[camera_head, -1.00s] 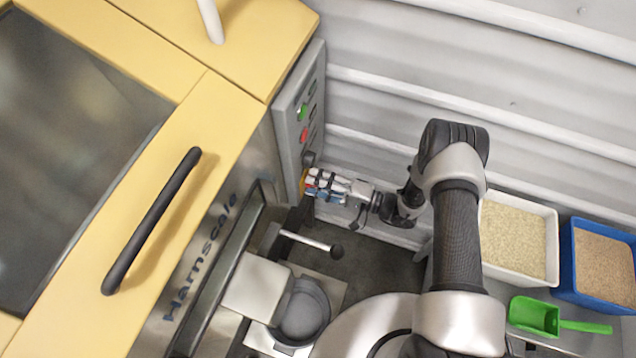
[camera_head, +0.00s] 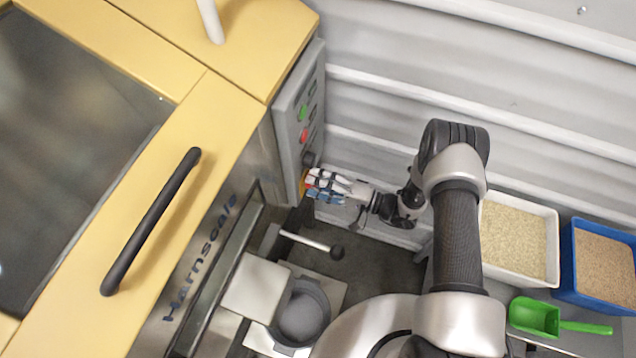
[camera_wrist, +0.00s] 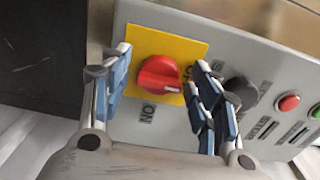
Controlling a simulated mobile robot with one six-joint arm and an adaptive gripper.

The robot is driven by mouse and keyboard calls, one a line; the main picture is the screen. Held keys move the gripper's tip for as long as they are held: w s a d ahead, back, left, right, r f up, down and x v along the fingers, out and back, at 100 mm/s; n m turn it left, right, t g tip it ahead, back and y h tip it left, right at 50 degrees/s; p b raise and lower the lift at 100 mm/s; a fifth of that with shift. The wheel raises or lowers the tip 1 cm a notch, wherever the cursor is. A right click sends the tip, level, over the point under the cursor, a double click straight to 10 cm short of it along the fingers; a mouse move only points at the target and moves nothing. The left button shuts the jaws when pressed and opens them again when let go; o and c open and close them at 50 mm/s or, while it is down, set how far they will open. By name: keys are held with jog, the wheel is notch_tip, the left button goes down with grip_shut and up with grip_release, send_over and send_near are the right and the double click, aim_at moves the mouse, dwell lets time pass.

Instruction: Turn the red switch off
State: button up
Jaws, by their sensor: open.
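The red switch (camera_wrist: 160,75) is a round rotary knob on a yellow plate (camera_wrist: 188,48) on the grey control panel, in the middle of the wrist view. My gripper (camera_wrist: 160,88) is open, with one blue-padded finger on each side of the knob. I cannot tell whether the fingers touch it. In the head view my gripper (camera_head: 308,186) is at the lower end of the panel (camera_head: 290,130). It hides the knob there, and only a sliver of the yellow plate shows.
Beside the switch are a black knob (camera_wrist: 241,91), a red button (camera_wrist: 288,103) and a green button (camera_head: 303,112). A lever (camera_head: 310,243) sticks out below my gripper. A white bin (camera_head: 549,240), a blue bin (camera_head: 577,285) and a green scoop (camera_head: 535,316) stand at the right.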

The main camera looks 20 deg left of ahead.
dwell(0.3)
jog(key=s+d, duration=0.1)
jog(key=d, duration=1.1)
jog(key=shift+r, duration=0.1)
jog(key=s+d+r+n+g+h, duration=0.1)
jog(key=s+r+n+g+h, duration=0.2)
jog(key=r, duration=0.9)
jog(key=s+d+r+n+g+h, duration=0.15)
jog(key=r+h, duration=0.35)
jog(key=r, duration=0.6)
jog(key=s+d+r+m+t+h, duration=0.3)
jog(key=s+d+r+t+h, duration=0.5)
jog(key=s+d+r+h, duration=0.2)
jog(key=s+d+r, duration=0.2)
jog(key=s+r, duration=0.2)
jog(key=shift+d+m, duration=0.25)
jog(key=shift+m, duration=0.1)
